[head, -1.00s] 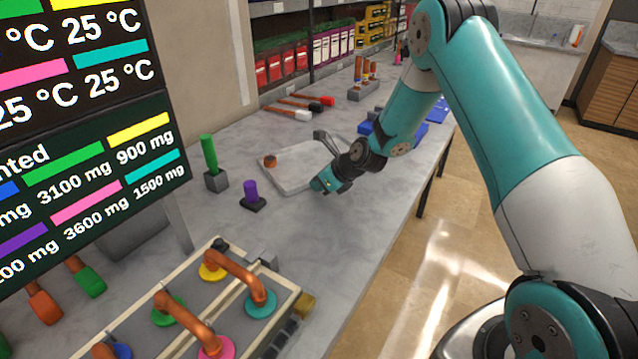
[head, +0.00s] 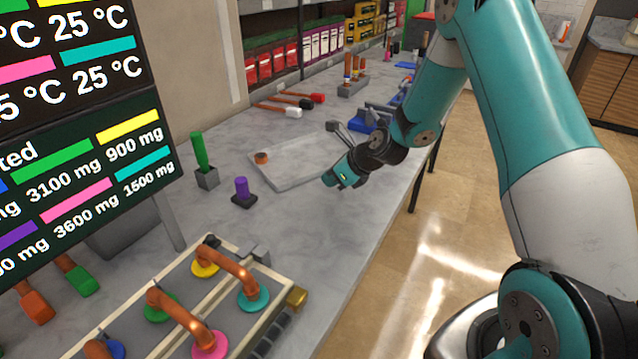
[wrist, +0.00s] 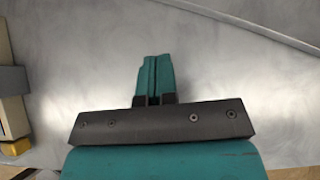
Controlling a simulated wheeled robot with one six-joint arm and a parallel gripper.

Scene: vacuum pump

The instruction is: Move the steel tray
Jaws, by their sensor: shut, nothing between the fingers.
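The steel tray (head: 283,177) is a shallow grey tray lying flat on the bench. A small copper-coloured piece (head: 261,157) sits at its left end. My gripper (head: 335,180) is beside the tray's right side, on the bench's aisle side, apart from its rim as far as I can tell. In the wrist view my gripper (wrist: 155,60) has its teal fingers together with nothing between them. A straight edge that looks like the tray's rim (wrist: 262,30) crosses the wrist view's upper right. My wrist hides part of the tray's far right corner.
A purple-handled piece (head: 242,190) and a green-handled piece (head: 201,155) stand left of the tray. A framed rig with copper pipes (head: 225,265) is in front. Blue parts (head: 362,124) lie behind. The bench in front of the tray is clear.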

